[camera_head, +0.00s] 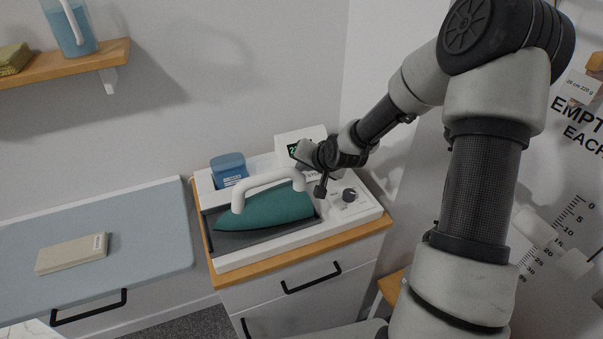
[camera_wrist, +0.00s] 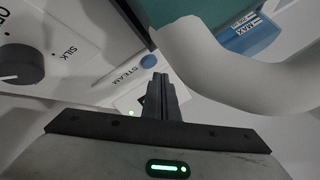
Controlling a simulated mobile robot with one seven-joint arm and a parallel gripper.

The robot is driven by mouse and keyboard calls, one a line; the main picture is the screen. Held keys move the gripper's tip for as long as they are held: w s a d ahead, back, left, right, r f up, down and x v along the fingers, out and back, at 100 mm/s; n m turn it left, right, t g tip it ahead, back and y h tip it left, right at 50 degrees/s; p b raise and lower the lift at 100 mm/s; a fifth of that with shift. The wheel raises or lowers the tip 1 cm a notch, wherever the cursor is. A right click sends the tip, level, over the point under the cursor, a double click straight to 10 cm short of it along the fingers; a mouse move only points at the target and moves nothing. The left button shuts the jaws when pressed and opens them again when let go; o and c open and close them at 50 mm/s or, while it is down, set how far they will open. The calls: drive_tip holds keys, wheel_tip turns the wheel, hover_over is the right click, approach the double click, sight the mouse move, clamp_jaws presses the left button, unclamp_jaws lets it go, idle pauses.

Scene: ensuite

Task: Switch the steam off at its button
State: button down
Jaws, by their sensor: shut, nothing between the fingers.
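In the wrist view a small round blue button (camera_wrist: 149,61) sits on the white panel beside the printed word STEAM (camera_wrist: 130,75). My gripper (camera_wrist: 161,78) is shut and empty, its tips close to the button; I cannot tell whether they touch it. A small green light (camera_wrist: 131,113) glows on the panel left of the fingers. In the head view my gripper (camera_head: 321,190) points down over the white iron station (camera_head: 240,258), between the teal iron (camera_head: 265,209) and the dark dial (camera_head: 349,195). The button is not discernible there.
The iron's white handle (camera_head: 268,178) arches close to my gripper. A blue tank (camera_head: 228,168) and a raised display (camera_head: 293,150) stand at the station's back. A blue-grey board (camera_head: 150,225) with a beige block (camera_head: 72,254) lies left. A shelf (camera_head: 70,65) is above.

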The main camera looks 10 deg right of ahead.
wheel_tip(320, 180, up, 6)
drive_tip(key=p, duration=0.4)
drive_tip(key=shift+p, duration=0.3)
idle(1.8)
